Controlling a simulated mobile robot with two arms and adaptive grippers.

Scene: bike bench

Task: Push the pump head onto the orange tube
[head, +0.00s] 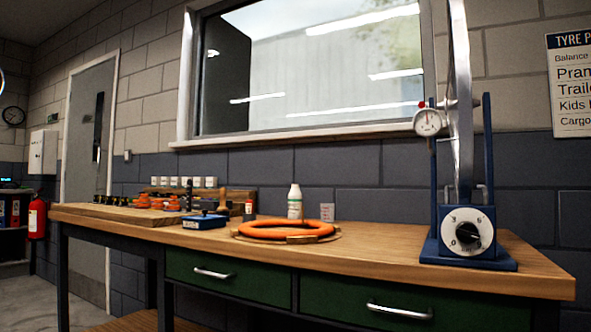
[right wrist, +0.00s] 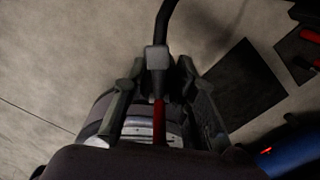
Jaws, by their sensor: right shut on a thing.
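The orange tube (head: 262,234) lies flat as a ring on a round wooden board on the bench in the head view. A tan piece (head: 302,239) sits at its front edge. In the right wrist view my right gripper (right wrist: 158,75) is shut on the pump head (right wrist: 157,58), a small grey block. A black hose (right wrist: 163,22) runs from its top and a red part (right wrist: 159,118) shows below it, between the fingers. The orange tube is not in the wrist view. Neither gripper shows in the head view.
A blue truing stand (head: 468,236) with a wheel and dial gauge stands at the bench's right. A white bottle (head: 295,202) is behind the tube. A blue box (head: 204,221) and small parts lie left. The bench top (head: 390,247) between tube and stand is clear.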

